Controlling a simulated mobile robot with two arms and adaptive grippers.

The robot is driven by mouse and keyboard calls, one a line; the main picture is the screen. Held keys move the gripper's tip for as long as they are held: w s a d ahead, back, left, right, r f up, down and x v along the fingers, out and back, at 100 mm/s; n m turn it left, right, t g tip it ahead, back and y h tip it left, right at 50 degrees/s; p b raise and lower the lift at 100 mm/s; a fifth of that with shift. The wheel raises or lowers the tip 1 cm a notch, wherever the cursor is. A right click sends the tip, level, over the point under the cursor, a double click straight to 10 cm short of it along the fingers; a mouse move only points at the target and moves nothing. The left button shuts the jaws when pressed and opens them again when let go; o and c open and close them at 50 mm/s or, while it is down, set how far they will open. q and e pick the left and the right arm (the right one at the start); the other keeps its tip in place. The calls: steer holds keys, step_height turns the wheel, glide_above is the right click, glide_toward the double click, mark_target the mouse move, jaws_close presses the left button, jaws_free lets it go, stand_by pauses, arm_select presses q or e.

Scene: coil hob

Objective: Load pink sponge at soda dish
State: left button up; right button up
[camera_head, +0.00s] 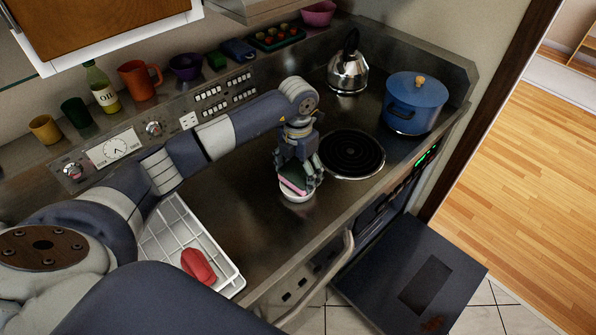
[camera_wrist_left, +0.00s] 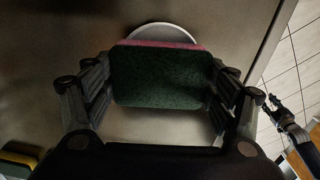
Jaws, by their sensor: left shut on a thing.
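The pink sponge (camera_head: 292,186) has a dark green scouring side and a pink layer; its green side fills the middle of the left wrist view (camera_wrist_left: 160,76). My left gripper (camera_head: 299,178) is shut on it, with one finger on each side. The sponge is right over the small white dish (camera_head: 299,198), whose rim also shows behind it in the left wrist view (camera_wrist_left: 162,29). I cannot tell whether the sponge touches the dish. The dish stands on the steel top near the front edge. My right gripper is not in the head view.
A black coil burner (camera_head: 351,153) lies just right of the dish. A blue pot (camera_head: 415,102) and a steel kettle (camera_head: 348,72) stand behind it. A white rack (camera_head: 178,240) with a red object (camera_head: 198,266) is at left. The oven door (camera_head: 412,272) hangs open below.

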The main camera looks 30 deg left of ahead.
mark_target(298, 173)
arm_select(q)
steer(key=shift+f+b, duration=0.55)
steer(key=shift+f, duration=0.05)
stand_by(1.6)
steer(key=shift+r, duration=0.15)
steer(key=shift+r+p, duration=2.15)
steer(key=shift+r, duration=1.3)
